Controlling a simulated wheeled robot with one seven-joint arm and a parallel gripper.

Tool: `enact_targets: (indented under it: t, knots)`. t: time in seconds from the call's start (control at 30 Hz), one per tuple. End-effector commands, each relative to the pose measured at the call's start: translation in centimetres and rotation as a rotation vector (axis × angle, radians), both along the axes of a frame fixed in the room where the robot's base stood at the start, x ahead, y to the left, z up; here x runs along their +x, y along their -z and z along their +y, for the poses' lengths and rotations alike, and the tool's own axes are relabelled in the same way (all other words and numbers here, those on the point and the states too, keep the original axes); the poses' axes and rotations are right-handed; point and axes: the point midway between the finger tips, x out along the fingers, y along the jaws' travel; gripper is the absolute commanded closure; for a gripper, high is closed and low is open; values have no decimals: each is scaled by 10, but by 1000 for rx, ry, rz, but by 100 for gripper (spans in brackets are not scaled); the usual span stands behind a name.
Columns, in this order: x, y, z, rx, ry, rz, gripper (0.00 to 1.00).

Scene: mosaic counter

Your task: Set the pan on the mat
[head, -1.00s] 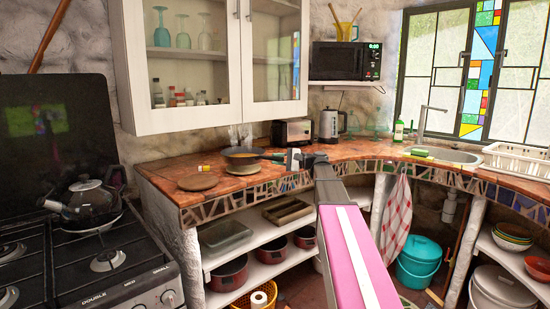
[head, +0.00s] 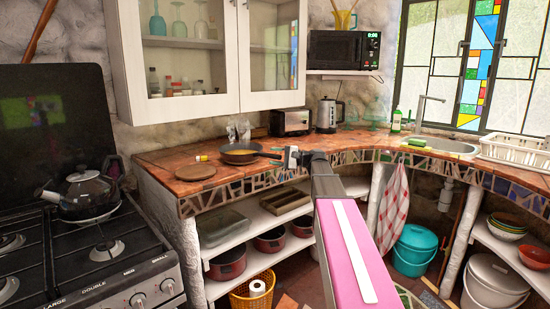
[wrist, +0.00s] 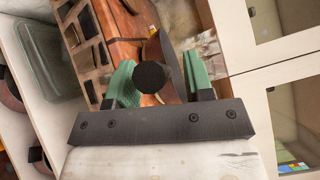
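The dark frying pan (head: 240,153) sits level on the counter, at the place where a round brown mat showed earlier. That mat is now hidden by the pan, so its rim cannot be made out. The pan's handle points right, toward my gripper (head: 288,157). In the wrist view the handle's black end (wrist: 150,76) lies between the green fingers of my gripper (wrist: 160,80). The fingers stand apart, with a visible gap between the handle and the right-hand finger. Part of the pan's side (wrist: 168,52) shows behind the handle.
Another round brown board (head: 196,172) lies left of the pan near the counter's front edge. A small yellow-capped item (head: 200,158) lies behind it. Glasses (head: 240,131), a toaster (head: 290,122) and a kettle (head: 328,114) stand at the back.

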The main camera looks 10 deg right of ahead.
Motion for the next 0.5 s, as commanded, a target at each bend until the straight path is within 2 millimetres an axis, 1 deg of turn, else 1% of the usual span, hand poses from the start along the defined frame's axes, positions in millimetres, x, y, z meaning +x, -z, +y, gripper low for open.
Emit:
enact_targets:
  t: [0.1, 0.17, 0.27, 0.5]
  knots:
    - [0, -2, 0, 0, 0, 0, 52]
    - [-1, -1, -5, 0, 1, 0, 52]
    - [-5, -1, -19, 1, 2, 0, 52]
    - [-16, 2, -66, 0, 3, 0, 52]
